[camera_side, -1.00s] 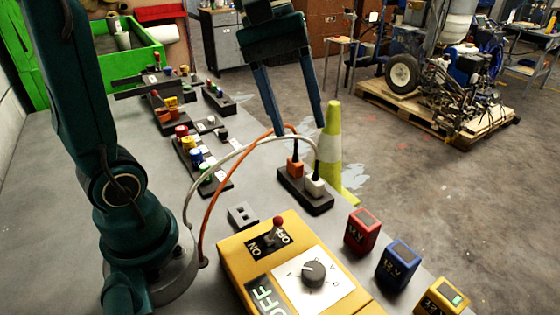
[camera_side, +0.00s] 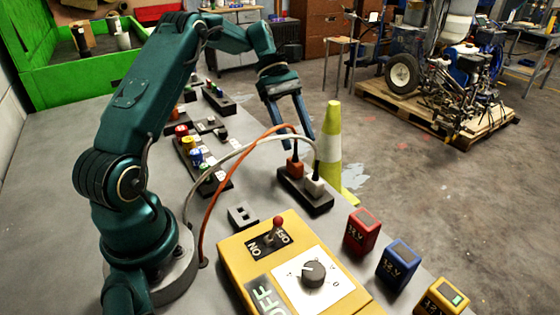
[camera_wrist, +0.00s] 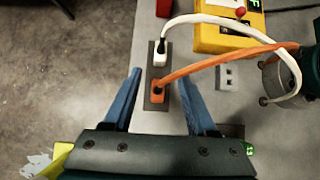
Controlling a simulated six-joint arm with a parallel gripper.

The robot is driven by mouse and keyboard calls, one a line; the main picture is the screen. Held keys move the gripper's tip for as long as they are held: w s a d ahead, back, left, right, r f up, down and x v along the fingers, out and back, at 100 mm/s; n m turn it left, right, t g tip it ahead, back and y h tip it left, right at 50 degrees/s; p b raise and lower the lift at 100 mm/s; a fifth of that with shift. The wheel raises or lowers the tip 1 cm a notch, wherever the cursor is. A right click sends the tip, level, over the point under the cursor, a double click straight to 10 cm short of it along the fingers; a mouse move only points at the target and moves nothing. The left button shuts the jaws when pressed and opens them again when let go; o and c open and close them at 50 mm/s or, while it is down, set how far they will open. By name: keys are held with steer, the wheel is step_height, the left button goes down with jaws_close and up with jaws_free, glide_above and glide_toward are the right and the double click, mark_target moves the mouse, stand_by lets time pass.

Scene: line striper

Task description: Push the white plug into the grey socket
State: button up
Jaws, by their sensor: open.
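The white plug (camera_side: 314,186) stands upright in a dark holder block (camera_side: 318,206), beside an orange plug (camera_side: 294,168). A white cable arches from it toward the base of my arm. The grey socket (camera_side: 243,214) lies on the table left of the holder, with dark openings in its top. In the wrist view the white plug (camera_wrist: 160,56) is at the far end of the holder and the grey socket (camera_wrist: 228,76) is to the right. My gripper (camera_side: 300,138) is open and empty above the holder; in the wrist view its fingers (camera_wrist: 160,84) spread on either side of the holder.
A yellow control box (camera_side: 290,265) stands in front of the socket. Red (camera_side: 362,231), blue (camera_side: 397,262) and yellow (camera_side: 442,297) blocks line the right edge. A yellow-white cone (camera_side: 332,145) stands behind the holder. The orange cable (camera_side: 222,195) arches near the white one.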

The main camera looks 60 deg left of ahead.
mark_target(311, 175)
steer(key=shift+x, duration=4.6)
jaws_close()
